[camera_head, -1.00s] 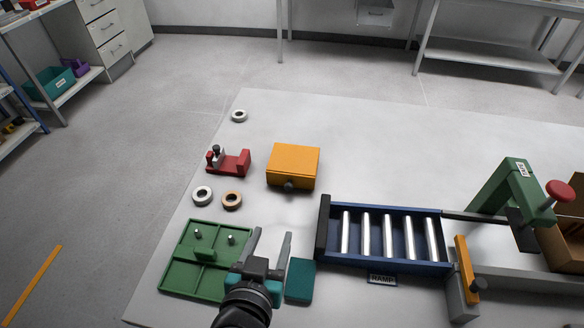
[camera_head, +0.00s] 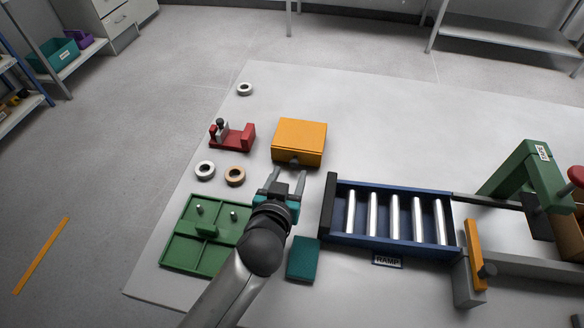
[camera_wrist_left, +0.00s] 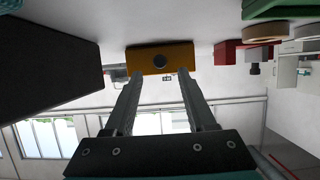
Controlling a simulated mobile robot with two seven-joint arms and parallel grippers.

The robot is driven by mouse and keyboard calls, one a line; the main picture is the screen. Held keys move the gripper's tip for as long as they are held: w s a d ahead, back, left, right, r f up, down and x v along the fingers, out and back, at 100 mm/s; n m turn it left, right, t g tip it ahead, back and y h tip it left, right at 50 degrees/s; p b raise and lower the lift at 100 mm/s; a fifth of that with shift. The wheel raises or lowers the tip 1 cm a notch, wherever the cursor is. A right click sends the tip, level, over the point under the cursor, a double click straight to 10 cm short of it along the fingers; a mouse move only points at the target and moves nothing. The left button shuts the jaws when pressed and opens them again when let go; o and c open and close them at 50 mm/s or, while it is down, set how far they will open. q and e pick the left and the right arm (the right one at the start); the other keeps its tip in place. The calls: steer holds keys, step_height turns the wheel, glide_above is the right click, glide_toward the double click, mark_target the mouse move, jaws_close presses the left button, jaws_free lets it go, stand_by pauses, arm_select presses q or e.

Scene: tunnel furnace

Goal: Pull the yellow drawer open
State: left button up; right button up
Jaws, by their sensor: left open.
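The yellow drawer is the box-like unit (camera_head: 299,141) on the table, with a dark round knob (camera_head: 295,162) on its near face. It looks closed. My left gripper (camera_head: 289,172) is open, its two fingers pointing at the knob from just in front of it. In the left wrist view the yellow front (camera_wrist_left: 178,56) and its dark knob (camera_wrist_left: 160,62) show ahead, beyond and between the open fingertips (camera_wrist_left: 158,75). I cannot tell whether the fingers touch the drawer. My right gripper is not in view.
A blue roller ramp (camera_head: 390,246) stands close to the right of my left gripper. A green tray (camera_head: 183,246) and teal block (camera_head: 303,259) lie nearer. Rings (camera_head: 235,176) and a red fixture (camera_head: 238,138) lie left of the drawer. The table behind it is clear.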

mark_target(294, 165)
arm_select(q)
steer(key=shift+b+x, duration=0.35)
steer(key=shift+x, duration=1.8)
steer(key=shift+c, duration=0.4)
jaws_close()
